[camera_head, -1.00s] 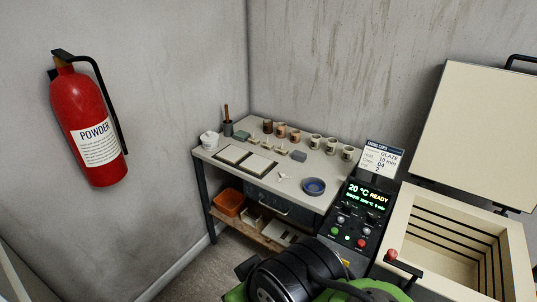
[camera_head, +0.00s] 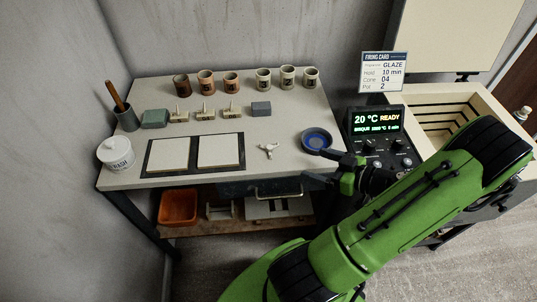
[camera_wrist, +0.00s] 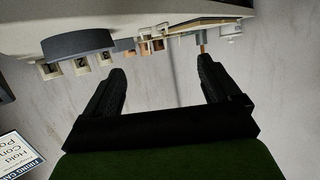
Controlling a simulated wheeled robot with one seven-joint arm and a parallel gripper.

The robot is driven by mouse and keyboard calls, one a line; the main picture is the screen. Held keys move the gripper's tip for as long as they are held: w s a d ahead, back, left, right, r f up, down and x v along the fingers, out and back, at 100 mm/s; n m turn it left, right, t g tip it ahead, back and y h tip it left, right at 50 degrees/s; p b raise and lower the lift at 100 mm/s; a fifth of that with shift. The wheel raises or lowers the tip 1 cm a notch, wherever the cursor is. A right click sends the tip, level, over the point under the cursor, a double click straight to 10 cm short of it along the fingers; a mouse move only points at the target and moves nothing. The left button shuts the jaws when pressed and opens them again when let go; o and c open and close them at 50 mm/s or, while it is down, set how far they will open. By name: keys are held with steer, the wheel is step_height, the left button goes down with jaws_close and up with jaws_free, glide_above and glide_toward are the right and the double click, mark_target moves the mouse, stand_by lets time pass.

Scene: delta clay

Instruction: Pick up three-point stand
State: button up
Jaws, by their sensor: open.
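The three-point stand (camera_head: 268,150) is a small white three-armed piece. It lies on the table top in the head view, right of the two white tiles and left of the blue bowl (camera_head: 317,140). My gripper (camera_head: 318,168) is at the table's front right edge, to the right of the stand and apart from it. In the wrist view my gripper (camera_wrist: 158,78) has its two black fingers spread with nothing between them. I cannot make out the stand in the wrist view.
The table (camera_head: 255,176) also holds two tiles on dark boards (camera_head: 170,154), several cups (camera_head: 263,79) along the back, stamps (camera_head: 205,115), a grey block (camera_head: 261,109) and a white lidded jar (camera_head: 116,153). The kiln's control panel (camera_head: 378,125) stands close to my gripper's right.

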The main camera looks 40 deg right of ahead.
mark_target(273, 147)
steer(key=shift+t+h, duration=0.3)
steer(key=x, duration=0.5)
steer(key=b+x, duration=0.1)
steer(key=x, duration=0.4)
steer(key=b+x, duration=0.1)
steer(key=x, duration=0.4)
steer(key=shift+w+d+f, duration=0.1)
steer(key=shift+d+f, duration=0.25)
steer(key=shift+c, duration=0.5)
steer(key=shift+r, duration=0.1)
steer(key=c, duration=0.9)
